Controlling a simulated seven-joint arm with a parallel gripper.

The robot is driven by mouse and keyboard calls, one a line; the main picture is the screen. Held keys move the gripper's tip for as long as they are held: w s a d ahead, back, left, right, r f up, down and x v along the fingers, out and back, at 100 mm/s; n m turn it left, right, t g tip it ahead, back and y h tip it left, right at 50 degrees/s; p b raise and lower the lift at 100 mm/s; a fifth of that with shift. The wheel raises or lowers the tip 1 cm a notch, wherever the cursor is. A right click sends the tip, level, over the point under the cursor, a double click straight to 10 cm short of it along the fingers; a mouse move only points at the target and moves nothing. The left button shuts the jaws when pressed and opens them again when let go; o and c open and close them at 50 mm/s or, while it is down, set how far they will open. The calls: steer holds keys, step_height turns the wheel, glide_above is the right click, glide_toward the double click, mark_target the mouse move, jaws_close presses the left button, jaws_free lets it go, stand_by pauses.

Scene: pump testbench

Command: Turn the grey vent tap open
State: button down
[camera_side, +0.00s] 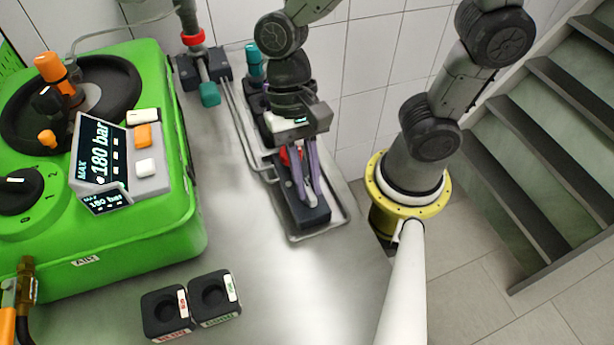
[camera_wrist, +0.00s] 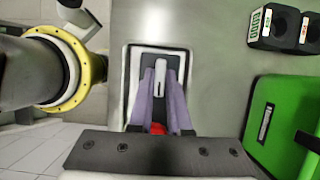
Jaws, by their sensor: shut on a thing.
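The grey vent tap (camera_wrist: 160,74) is a pale upright lever on a dark block, between my fingertips in the wrist view. In the side view the dark block (camera_side: 303,214) sits at the near end of a metal tray, and the tap is mostly hidden by my fingers. My gripper (camera_side: 309,197) points down with its purple fingers at the block. In the wrist view my gripper (camera_wrist: 160,97) is shut on the tap, one finger on each side. A red part (camera_wrist: 158,128) shows between the fingers, nearer the palm.
The green pump unit (camera_side: 150,245), with a display reading 180 bar, stands at the left. Two black holders (camera_side: 215,297) are at the front of the grey bench. A teal-handled valve (camera_side: 209,94) and pipes are behind. Bare bench lies between the tray and the green unit.

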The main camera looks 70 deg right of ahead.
steer(key=shift+n, duration=0.3)
steer(key=n+h, duration=0.1)
steer(key=n, duration=0.2)
steer(key=shift+w+a+n+g, duration=0.1)
steer(key=shift+n+g, duration=0.3)
steer(key=n+h, duration=0.2)
steer(key=n, duration=0.2)
steer(key=shift+a+n, duration=0.15)
steer(key=shift+n, duration=0.15)
steer(key=n, duration=0.2)
steer(key=n+h, duration=0.1)
steer(key=n, duration=0.1)
steer(key=shift+a+h, duration=0.1)
steer(key=shift+h, duration=0.2)
steer(key=shift+a+r+n+t+h, duration=0.1)
steer(key=shift+n+t+h, duration=0.2)
steer(key=shift+n, duration=0.9)
steer(key=shift+n+t+h, duration=0.1)
steer(key=shift+n+h, duration=0.3)
steer(key=shift+n, duration=0.8)
steer(key=c, duration=0.9)
jaws_free()
steer(key=shift+o, duration=0.2)
